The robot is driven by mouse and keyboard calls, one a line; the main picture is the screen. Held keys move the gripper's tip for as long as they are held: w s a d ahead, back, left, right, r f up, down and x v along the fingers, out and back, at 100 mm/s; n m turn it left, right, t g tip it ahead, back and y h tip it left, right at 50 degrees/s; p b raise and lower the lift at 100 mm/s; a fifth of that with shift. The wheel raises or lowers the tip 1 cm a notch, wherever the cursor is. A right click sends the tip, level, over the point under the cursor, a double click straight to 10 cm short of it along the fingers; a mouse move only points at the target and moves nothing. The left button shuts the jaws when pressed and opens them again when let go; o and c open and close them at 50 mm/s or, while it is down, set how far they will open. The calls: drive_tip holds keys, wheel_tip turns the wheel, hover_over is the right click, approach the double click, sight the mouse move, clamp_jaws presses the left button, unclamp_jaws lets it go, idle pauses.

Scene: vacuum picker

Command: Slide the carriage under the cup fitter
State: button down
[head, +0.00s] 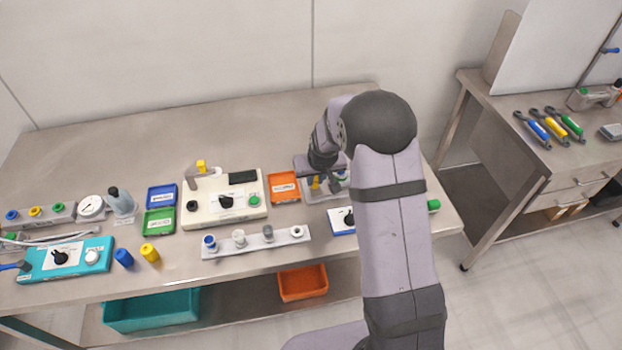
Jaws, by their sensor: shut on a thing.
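My gripper (325,181) points down at a pale grey station (311,195) on the right part of the bench, and is shut on a small part mostly hidden by its fingers. A yellow piece (316,184) shows at the fingers, and a blue piece (340,174) is just to the right. My arm covers the right side of this station. I cannot tell the carriage from the cup fitter here, nor how far apart they are.
An orange tray (284,187) stands close left of the station, beside a cream device (240,211) with a black knob. A rail of fittings (254,244) and a white-and-blue box (342,220) lie in front. The back of the bench (150,135) is clear.

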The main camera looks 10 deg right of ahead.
sight(335, 175)
drive_tip(key=d+b, duration=0.1)
drive_tip(key=d, duration=0.4)
drive_tip(key=shift+f, duration=0.1)
drive_tip(key=shift+d+b, duration=0.3)
drive_tip(key=shift+d, duration=0.1)
drive_tip(key=c, duration=1.7)
unclamp_jaws()
drive_tip(key=shift+b+v, duration=1.05)
drive_tip(key=shift+v, duration=2.7)
